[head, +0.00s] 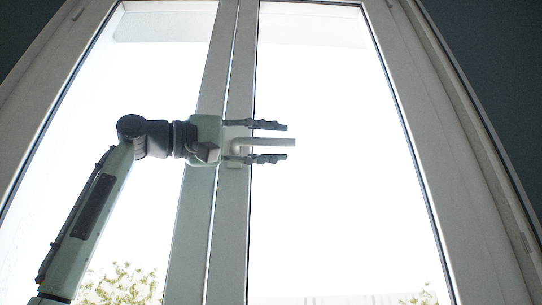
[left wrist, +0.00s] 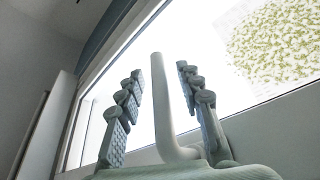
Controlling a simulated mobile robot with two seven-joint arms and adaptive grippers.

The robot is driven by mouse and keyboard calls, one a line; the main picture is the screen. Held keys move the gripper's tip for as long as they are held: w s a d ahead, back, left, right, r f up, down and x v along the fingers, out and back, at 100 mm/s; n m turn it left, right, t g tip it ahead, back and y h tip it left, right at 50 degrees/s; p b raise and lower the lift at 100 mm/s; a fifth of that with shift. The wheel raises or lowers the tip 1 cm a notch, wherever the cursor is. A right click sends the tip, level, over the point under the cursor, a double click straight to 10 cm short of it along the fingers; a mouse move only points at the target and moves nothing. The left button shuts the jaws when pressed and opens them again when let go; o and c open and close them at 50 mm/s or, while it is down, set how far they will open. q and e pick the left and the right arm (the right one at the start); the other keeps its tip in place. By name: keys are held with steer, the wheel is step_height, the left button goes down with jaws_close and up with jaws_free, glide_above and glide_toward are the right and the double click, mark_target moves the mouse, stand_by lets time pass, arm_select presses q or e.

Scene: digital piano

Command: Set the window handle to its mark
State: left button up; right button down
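The white window handle (head: 270,142) is mounted on the middle frame of the window. Its lever points to the right, about level, in the head view. My left gripper (head: 287,142) is open, with one finger above the lever and one below, apart from it in the head view. In the left wrist view the handle (left wrist: 162,100) stands between the two open fingers (left wrist: 158,72), with gaps on both sides. I cannot make out a mark for the handle in either view. My right gripper is in neither view.
The window's middle frame (head: 233,240) runs upright behind my left gripper. Bright glass panes (head: 330,220) lie on both sides. The right outer frame (head: 440,150) and a dark wall (head: 495,70) stand farther right. Foliage (head: 122,284) shows outside.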

arm_select(q)
steer(key=shift+c, duration=0.6)
jaws_close()
steer(key=shift+f, duration=0.1)
steer(key=shift+a+f+m+g+y, duration=0.3)
steer(key=shift+f+y, duration=0.3)
steer(key=shift+y, duration=0.45)
steer(key=shift+a+f+m+g+y, duration=0.15)
steer(key=shift+f+m+g+y, duration=0.4)
steer(key=shift+y, duration=0.45)
steer(key=shift+a+f+m+g+y, duration=0.25)
steer(key=shift+f+y, duration=0.45)
steer(key=shift+y, duration=0.35)
steer(key=shift+o, duration=0.6)
jaws_free()
